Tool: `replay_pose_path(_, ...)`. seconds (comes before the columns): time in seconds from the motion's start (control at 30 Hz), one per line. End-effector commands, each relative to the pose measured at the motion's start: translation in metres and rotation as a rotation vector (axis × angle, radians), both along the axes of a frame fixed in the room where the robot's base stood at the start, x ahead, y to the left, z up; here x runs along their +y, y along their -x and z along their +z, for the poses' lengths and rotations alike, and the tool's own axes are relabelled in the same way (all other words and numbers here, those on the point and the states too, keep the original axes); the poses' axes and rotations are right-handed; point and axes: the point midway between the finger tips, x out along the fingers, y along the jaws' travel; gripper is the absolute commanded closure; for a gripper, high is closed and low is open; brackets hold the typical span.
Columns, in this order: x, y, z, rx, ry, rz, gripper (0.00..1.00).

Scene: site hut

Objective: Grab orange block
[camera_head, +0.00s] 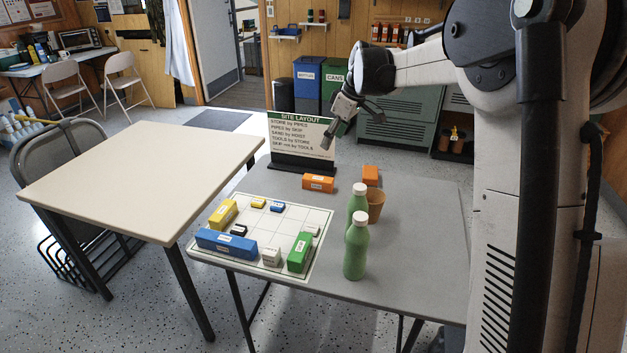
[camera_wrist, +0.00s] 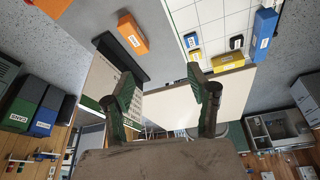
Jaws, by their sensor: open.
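An orange block (camera_head: 318,183) with a white label lies on the grey table, just in front of the sign's base. It also shows in the wrist view (camera_wrist: 132,34), at the upper left beyond the fingers. A second orange block (camera_head: 370,175) stands to its right behind a brown cup; it shows partly at the wrist view's top left edge (camera_wrist: 52,6). My gripper (camera_head: 353,130) is above the table's back part, higher than both blocks. Its fingers (camera_wrist: 160,85) are spread with nothing between them.
The "SITE LAYOUT" sign (camera_head: 300,138) stands at the table's back, close to my gripper. Two green bottles (camera_head: 356,250) and the brown cup (camera_head: 376,207) stand right of centre. A white grid board (camera_head: 262,226) holds several coloured blocks. A beige table (camera_head: 140,180) adjoins at left.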

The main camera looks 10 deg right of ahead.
Motion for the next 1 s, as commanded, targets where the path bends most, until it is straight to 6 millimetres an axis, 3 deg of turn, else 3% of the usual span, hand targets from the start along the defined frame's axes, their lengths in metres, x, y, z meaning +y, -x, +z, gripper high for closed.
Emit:
replay_pose_path(0.2, -0.012, -0.053, -0.046, 0.008, -0.014, 0.122, 0.46)
replay_pose_path(0.4, -0.021, -0.083, -0.084, 0.009, -0.027, 0.215, 0.46)
replay_pose_path(0.77, -0.022, -0.097, -0.111, 0.009, -0.033, 0.262, 0.46)
replay_pose_path(1.0, -0.009, -0.104, -0.146, 0.008, -0.034, 0.263, 0.46)
